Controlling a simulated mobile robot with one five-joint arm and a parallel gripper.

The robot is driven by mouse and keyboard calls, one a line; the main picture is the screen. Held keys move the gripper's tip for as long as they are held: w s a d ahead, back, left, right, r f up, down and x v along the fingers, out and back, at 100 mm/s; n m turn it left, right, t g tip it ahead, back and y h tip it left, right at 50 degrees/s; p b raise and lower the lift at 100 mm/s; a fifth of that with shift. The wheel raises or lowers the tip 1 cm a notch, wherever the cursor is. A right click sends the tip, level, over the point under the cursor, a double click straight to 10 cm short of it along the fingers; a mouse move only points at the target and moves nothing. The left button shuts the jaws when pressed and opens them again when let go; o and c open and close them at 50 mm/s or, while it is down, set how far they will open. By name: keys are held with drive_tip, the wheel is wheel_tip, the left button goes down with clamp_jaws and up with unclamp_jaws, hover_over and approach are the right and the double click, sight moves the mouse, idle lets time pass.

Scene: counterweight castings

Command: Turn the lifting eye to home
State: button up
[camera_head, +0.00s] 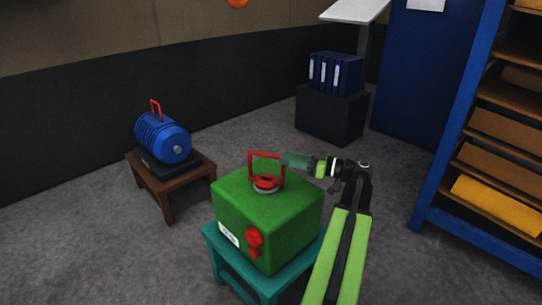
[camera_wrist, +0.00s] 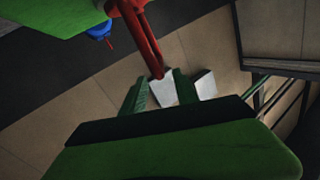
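The red lifting eye (camera_head: 266,168) stands upright as a loop on a round red and grey base on top of the green casting (camera_head: 262,222). My gripper (camera_head: 284,160) is at the upper right corner of the loop, coming from the right. In the wrist view the eye's red bar (camera_wrist: 143,38) reaches down to between the tips of my green fingers (camera_wrist: 160,84). The fingers are apart, with pale background showing between them. Whether either finger touches the bar I cannot tell. A corner of the green casting (camera_wrist: 55,14) shows at the upper left there.
The casting sits on a teal stand (camera_head: 228,272); a red knob (camera_head: 254,240) and a white label are on its front. A blue motor (camera_head: 163,138) with a red handle rests on a brown stool (camera_head: 170,190). A blue shelf rack (camera_head: 455,130) stands at the right.

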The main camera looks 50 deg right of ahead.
sight(271, 156)
drive_tip(key=x, duration=0.6)
drive_tip(key=shift+w+a, duration=0.15)
drive_tip(key=shift+w, duration=0.15)
clamp_jaws()
idle(0.9)
